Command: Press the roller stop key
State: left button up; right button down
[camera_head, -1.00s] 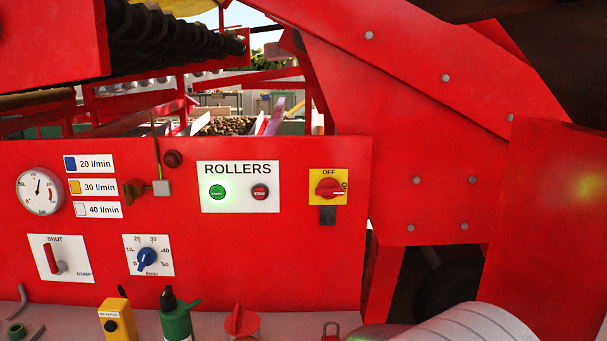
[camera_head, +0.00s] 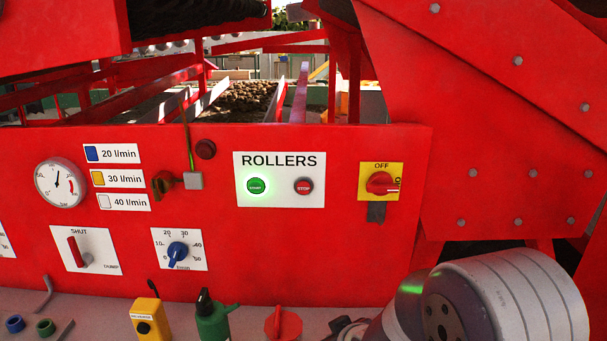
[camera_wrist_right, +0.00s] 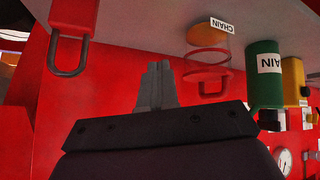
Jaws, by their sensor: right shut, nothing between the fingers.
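The red stop key (camera_head: 303,187) sits on the white ROLLERS plate (camera_head: 280,161), right of the green start key (camera_head: 257,186), which glows. Nothing covers the stop key in the head view. My right arm comes in at the lower right of the head view, below and right of the plate; its fingertips cannot be made out there. In the right wrist view, my right gripper (camera_wrist_right: 157,84) is shut and empty, its fingers together in front of a red surface. The stop key does not show in the wrist view. My left gripper is not in view.
A rotary OFF switch (camera_head: 380,182) is right of the plate. The wrist view shows a padlock (camera_wrist_right: 73,40) and the green bottle (camera_wrist_right: 264,75) upside down.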

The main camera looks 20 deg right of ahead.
aim_at(304, 188)
pick_arm(q)
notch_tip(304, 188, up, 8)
jog(key=p, duration=0.6)
pick_arm(e)
jog(key=w+a+r+n+t+y, duration=0.2)
jog(key=w+r+n+t+y, duration=0.1)
jog(key=r, duration=0.8)
jog(key=w+a+r+n+t+y, duration=0.2)
jog(key=r+t+y, duration=0.4)
jog(key=r, duration=0.6)
jog(key=w+n+t, duration=0.1)
jog(key=n, duration=0.1)
jog(key=shift+a+r+n, duration=0.15)
jog(key=shift+r+n, duration=0.15)
jog(key=shift+n, duration=0.1)
jog(key=shift+w, duration=0.15)
pick_arm(q)
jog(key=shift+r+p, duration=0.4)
jog(key=shift+p, duration=0.15)
pick_arm(e)
jog(key=w+d, duration=0.2)
jog(key=w, duration=0.6)
jog(key=shift+w+d, duration=0.2)
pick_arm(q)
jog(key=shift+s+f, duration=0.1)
